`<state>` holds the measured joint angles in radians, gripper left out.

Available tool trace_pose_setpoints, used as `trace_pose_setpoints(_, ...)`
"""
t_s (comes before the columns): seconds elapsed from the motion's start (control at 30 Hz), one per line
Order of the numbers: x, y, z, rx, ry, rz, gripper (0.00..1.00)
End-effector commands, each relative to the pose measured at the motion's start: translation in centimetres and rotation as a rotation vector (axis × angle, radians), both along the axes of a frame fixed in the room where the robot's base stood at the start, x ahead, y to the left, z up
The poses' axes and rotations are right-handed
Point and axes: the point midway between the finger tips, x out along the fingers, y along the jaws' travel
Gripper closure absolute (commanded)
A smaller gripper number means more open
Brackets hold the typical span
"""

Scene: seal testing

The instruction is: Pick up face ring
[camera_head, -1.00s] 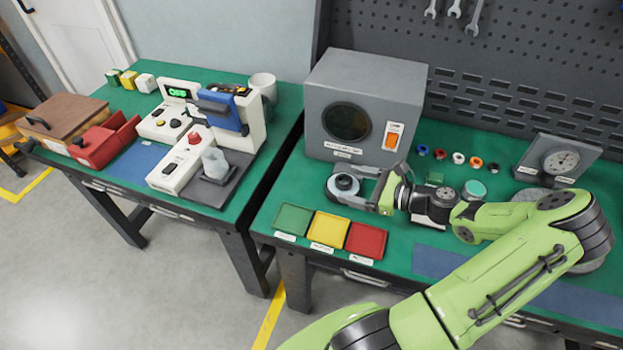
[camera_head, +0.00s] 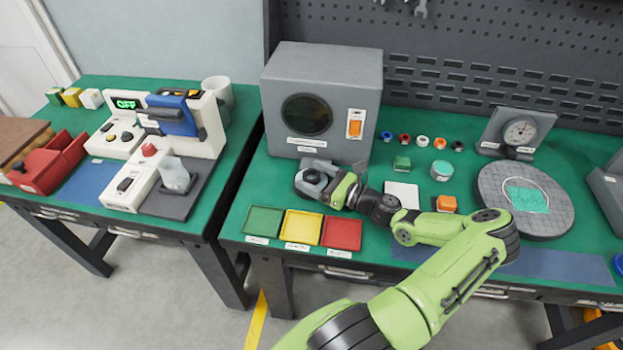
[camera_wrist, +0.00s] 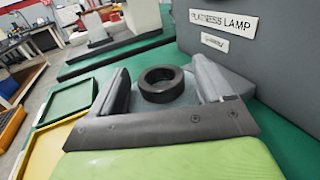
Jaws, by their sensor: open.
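The face ring (camera_wrist: 148,82) looks like a thick dark ring lying flat on a pale grey round base (camera_wrist: 178,99) in the wrist view. In the head view the ring (camera_head: 312,177) is small, in front of the grey lamp box. My gripper (camera_wrist: 161,72) is open, with one finger on each side of the ring and a visible gap at both sides. In the head view my gripper (camera_head: 311,173) reaches in from the right around the ring. The fingers hide part of the base.
The flatness lamp box (camera_head: 322,90) stands close behind my gripper. Green (camera_head: 264,221), yellow (camera_head: 302,227) and red (camera_head: 342,233) trays lie in front. Several small coloured rings, a dial gauge (camera_head: 515,133) and a round grey plate (camera_head: 550,218) are to the right.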

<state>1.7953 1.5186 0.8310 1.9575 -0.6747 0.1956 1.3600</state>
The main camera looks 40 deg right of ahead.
Motion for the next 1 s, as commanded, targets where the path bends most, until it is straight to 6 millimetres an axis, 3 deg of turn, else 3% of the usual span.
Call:
trace_pose_setpoints(0.1, 1.0, 0.3, 0.0, -0.001, -0.001, -0.001, 0.21)
trace_pose_setpoints(0.27, 1.0, 0.2, 0.0, -0.001, 0.000, -0.002, 0.21)
trace_pose_setpoints(0.7, 1.0, 0.3, 0.1, -0.001, -0.001, -0.001, 0.81)
trace_pose_setpoints(0.87, 1.0, 0.3, 0.2, -0.001, -0.001, -0.001, 0.81)
trace_pose_setpoints(1.0, 1.0, 0.3, 2.5, -0.003, -0.001, 0.000, 0.81)
